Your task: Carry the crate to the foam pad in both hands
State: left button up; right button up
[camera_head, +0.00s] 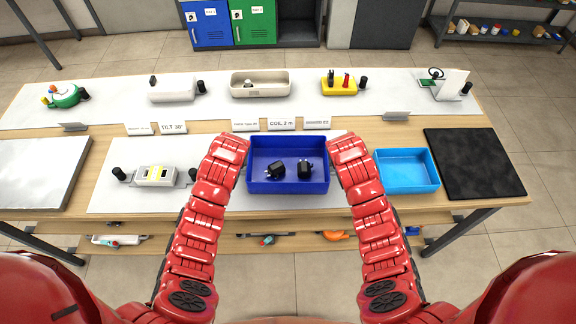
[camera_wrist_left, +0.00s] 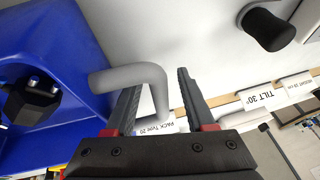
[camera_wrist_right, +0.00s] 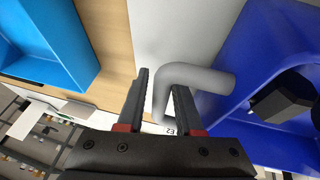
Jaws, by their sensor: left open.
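The dark blue crate (camera_head: 290,187) stands on the table's pale front mat, with two black plug-like items (camera_head: 305,169) inside. My left gripper (camera_wrist_left: 157,80) is open at the crate's left side, with the grey bar handle (camera_wrist_left: 128,77) running between its spread fingers. My right gripper (camera_wrist_right: 162,80) is open at the right side, with the other grey handle (camera_wrist_right: 200,77) between its fingers. In the head view my wrists hide both handles. A black textured slab, seemingly the foam pad (camera_head: 475,163), lies at the table's right end.
A light blue tray (camera_head: 407,187) stands between the crate and the black slab. A grey-white device (camera_head: 155,176) is left of the crate, and a pale slab (camera_head: 40,172) lies at the far left. Label cards (camera_head: 282,124) and several bins line the back.

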pick_arm(q)
jog(key=shift+w+a+f, duration=0.1)
jog(key=shift+w+f, duration=0.05)
jog(key=shift+f, duration=0.2)
pick_arm(e)
jog(key=shift+w+f, duration=0.2)
jog(key=shift+f, duration=0.15)
pick_arm(q)
jog(key=c, duration=0.6)
pick_arm(e)
grip_shut()
pick_arm(q)
grip_shut()
